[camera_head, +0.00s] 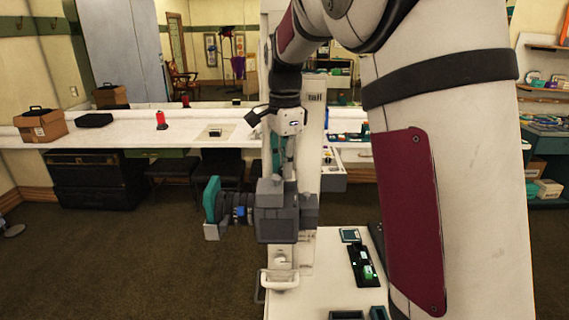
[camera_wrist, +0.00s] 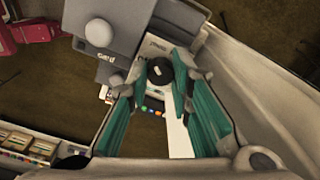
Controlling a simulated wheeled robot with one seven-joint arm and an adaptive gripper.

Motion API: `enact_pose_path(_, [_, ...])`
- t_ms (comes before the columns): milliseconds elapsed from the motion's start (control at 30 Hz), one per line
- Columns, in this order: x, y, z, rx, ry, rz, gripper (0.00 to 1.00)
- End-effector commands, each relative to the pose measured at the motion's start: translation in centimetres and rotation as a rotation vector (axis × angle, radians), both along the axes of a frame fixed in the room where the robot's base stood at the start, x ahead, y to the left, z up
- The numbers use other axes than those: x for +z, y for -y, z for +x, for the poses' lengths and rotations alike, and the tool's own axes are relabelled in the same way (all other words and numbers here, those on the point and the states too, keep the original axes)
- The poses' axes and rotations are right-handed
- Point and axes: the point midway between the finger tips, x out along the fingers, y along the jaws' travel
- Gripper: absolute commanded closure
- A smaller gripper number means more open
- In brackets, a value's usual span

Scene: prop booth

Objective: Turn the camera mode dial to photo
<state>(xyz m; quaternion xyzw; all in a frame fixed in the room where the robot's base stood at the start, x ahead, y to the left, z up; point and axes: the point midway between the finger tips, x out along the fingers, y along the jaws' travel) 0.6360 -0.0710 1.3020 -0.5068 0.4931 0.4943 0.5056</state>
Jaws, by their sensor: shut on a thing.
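The camera (camera_head: 276,218) is a boxy grey body with a dark ringed lens at its left side, carrying a teal disc. In the wrist view its grey top (camera_wrist: 130,25) shows a pale round knob and small labels; one appears to read "PHOTO", the other is unclear. The mode dial (camera_wrist: 160,70) is a round black knob with a small pale mark, just below that label. My gripper (camera_head: 280,170) reaches down onto the camera's top. In the wrist view its teal fingers (camera_wrist: 161,78) are on either side of the dial, shut on it; exact contact is partly hidden.
A white cart (camera_head: 325,275) with small teal and dark items stands below right of the camera. Behind is a long white counter (camera_head: 195,138) with a cardboard box (camera_head: 41,125) and a red item (camera_head: 161,121). Open carpet lies to the left.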

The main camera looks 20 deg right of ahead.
Motion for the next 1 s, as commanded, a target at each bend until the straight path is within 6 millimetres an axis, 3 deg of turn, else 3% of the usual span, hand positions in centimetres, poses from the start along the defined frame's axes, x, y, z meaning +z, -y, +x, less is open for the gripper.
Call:
enact_pose_path(367, [0.2,0.1,0.1,-0.004,0.007,-0.002,1.0])
enact_pose_path(400, [0.2,0.1,0.1,-0.004,0.007,-0.001,0.71])
enact_pose_path(467, [0.2,0.1,0.1,-0.004,0.006,-0.001,0.59])
enact_pose_path(800, [0.3,0.0,0.1,-0.003,0.004,-0.001,0.59])
enact_pose_path(1000, [2.7,0.0,0.0,-0.004,0.006,-0.001,0.59])
